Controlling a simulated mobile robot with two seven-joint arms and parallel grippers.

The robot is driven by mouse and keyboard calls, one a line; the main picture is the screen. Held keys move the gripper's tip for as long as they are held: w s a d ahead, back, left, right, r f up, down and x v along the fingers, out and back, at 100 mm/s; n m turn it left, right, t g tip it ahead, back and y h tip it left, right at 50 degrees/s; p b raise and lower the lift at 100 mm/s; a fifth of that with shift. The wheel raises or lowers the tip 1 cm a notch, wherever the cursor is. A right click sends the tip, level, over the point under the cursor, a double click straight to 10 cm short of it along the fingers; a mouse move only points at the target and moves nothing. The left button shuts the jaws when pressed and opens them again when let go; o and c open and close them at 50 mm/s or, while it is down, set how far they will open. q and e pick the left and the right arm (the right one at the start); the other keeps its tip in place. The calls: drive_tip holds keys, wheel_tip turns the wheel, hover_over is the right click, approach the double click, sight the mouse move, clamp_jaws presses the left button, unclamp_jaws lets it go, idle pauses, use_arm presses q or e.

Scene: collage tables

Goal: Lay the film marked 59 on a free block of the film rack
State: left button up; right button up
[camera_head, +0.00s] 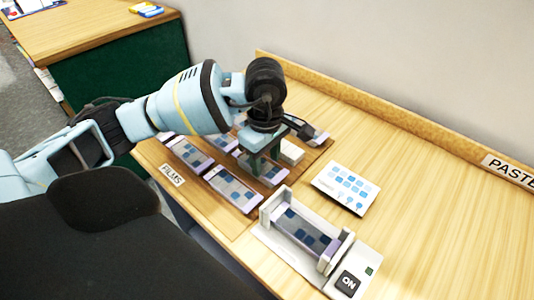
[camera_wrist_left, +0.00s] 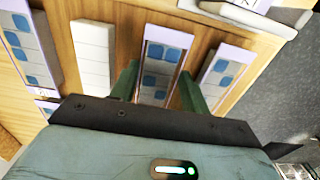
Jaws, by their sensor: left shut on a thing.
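My left gripper (camera_head: 264,157) is over the film rack (camera_head: 317,154), with its green fingers pointing down. In the left wrist view the gripper (camera_wrist_left: 157,88) is shut on a film with a lilac end and blue squares (camera_wrist_left: 166,54). This held film also shows below the fingers in the head view (camera_head: 268,175). I cannot read its number, nor tell whether it touches a block. A bare white block (camera_head: 291,152) is beside it, and it also shows in the left wrist view (camera_wrist_left: 93,52). My right gripper is out of view.
Other films lie on the rack, such as one near the front (camera_head: 232,188). A white device (camera_head: 272,233) holds a film and has a dark ON button (camera_head: 348,283). A card with blue squares (camera_head: 346,186) lies behind it. The table's right side is clear.

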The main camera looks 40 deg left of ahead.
use_arm(q)
drive_tip(key=shift+f, duration=0.1)
drive_tip(key=o, duration=1)
